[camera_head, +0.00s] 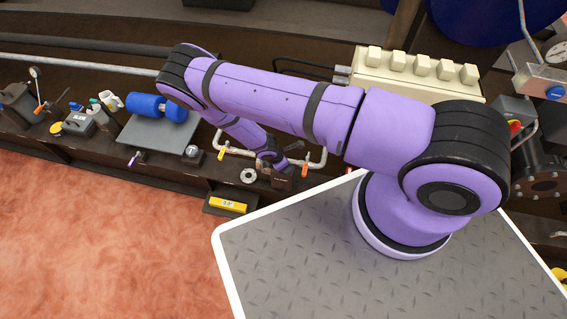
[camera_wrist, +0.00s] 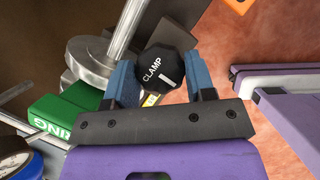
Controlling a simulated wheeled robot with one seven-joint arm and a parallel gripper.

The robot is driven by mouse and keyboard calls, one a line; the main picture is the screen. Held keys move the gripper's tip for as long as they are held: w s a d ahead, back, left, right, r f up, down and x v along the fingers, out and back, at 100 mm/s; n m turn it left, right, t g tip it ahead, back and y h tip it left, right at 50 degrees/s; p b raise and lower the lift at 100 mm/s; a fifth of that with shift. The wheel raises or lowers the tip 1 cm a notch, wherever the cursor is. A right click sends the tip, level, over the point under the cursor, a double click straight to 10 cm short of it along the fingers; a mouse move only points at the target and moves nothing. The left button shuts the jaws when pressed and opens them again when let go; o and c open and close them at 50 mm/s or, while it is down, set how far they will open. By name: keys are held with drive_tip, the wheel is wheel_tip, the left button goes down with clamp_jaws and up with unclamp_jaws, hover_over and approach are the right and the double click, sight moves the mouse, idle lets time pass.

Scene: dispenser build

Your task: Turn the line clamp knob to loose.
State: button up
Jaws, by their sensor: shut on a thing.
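In the wrist view, the line clamp knob (camera_wrist: 168,72) is a black faceted knob with the white word CLAMP and a short white pointer line. My gripper (camera_wrist: 163,76) has its blue finger pads on either side of the knob and is shut on it. A small yellow marking (camera_wrist: 151,99) shows just below the knob, mostly covered; I cannot read the knob's setting from it. In the head view, my purple arm reaches down to the dark bench, and the knob cannot be made out by the gripper there.
Beside the knob in the wrist view stand a metal post with a round flange (camera_wrist: 92,62) and a green lettered part (camera_wrist: 62,117). In the head view, a blue roller (camera_head: 157,107), a yellow-labelled block (camera_head: 227,204) and a cream box (camera_head: 415,75) lie around my arm. The reddish floor (camera_head: 100,240) is clear.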

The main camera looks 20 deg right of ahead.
drive_tip(key=o, duration=0.9)
drive_tip(key=v, duration=1)
drive_tip(key=shift+a+r, duration=0.1)
drive_tip(key=shift+r, duration=0.3)
